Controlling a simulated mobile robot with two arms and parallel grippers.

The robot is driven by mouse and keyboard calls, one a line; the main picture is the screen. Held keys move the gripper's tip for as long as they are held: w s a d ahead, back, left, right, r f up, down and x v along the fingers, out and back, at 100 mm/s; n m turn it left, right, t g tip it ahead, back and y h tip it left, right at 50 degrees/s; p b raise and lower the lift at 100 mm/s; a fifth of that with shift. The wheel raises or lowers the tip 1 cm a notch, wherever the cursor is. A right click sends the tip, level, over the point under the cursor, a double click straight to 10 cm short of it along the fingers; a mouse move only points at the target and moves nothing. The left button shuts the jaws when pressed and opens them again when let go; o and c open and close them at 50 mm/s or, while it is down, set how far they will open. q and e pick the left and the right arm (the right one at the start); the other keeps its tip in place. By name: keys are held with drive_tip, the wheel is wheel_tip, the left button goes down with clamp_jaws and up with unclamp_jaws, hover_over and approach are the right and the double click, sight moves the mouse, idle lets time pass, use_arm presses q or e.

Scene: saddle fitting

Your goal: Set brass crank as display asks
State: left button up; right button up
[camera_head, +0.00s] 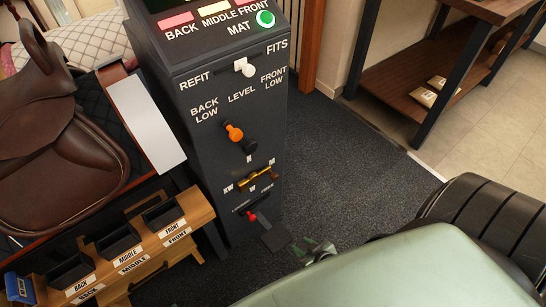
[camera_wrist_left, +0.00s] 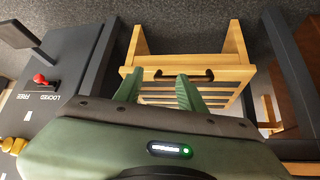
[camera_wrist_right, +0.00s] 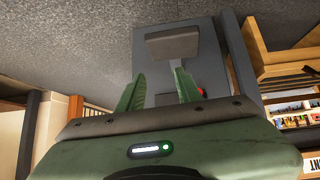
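The brass crank (camera_head: 257,178) sits on the front of the dark console (camera_head: 215,130), among width letters including XW, W and M. Its brass also shows at the left edge of the left wrist view (camera_wrist_left: 14,145). The display at the console top is mostly cut off; its request cannot be read. My right gripper (camera_head: 318,250) is open and empty, right of and below the crank, near the grey foot plate (camera_wrist_right: 172,45).
A red lever (camera_head: 251,216) marked locked and free is below the crank. An orange-knobbed lever (camera_head: 234,132) and a white-knobbed one (camera_head: 246,67) are above it. A brown saddle (camera_head: 60,150) and labelled bins (camera_head: 120,241) are left. Carpet right of the console is clear.

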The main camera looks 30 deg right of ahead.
drive_tip(key=w+d+r+t+b, duration=0.2)
drive_tip(key=w+r+t+b, duration=0.1)
drive_tip(key=w+b, duration=0.3)
use_arm(q)
drive_tip(key=w+d+r+t+h+b, duration=0.15)
drive_tip(key=w+r+t, duration=0.25)
drive_tip(key=w+r, duration=0.55)
use_arm(e)
drive_tip(key=t+y+b, duration=0.1)
drive_tip(key=t+b, duration=0.4)
drive_tip(key=t, duration=0.1)
approach(276, 179)
drive_tip(key=w, duration=0.3)
drive_tip(key=w+b, duration=0.1)
drive_tip(key=w, duration=0.2)
drive_tip(key=w+b, duration=0.1)
drive_tip(key=w, duration=0.3)
drive_tip(key=shift+w+a+r, duration=0.1)
drive_tip(key=shift+a+r, duration=0.05)
drive_tip(key=shift+r, duration=0.05)
use_arm(q)
wheel_tip(276, 179, up, 24)
drive_tip(key=d+t+h, duration=0.2)
drive_tip(key=t, duration=0.6)
drive_tip(key=shift+s+d+f, duration=0.2)
drive_tip(key=shift+s+d, duration=0.05)
drive_tip(key=shift+s, duration=0.2)
use_arm(e)
drive_tip(key=shift+w, duration=0.35)
clamp_jaws()
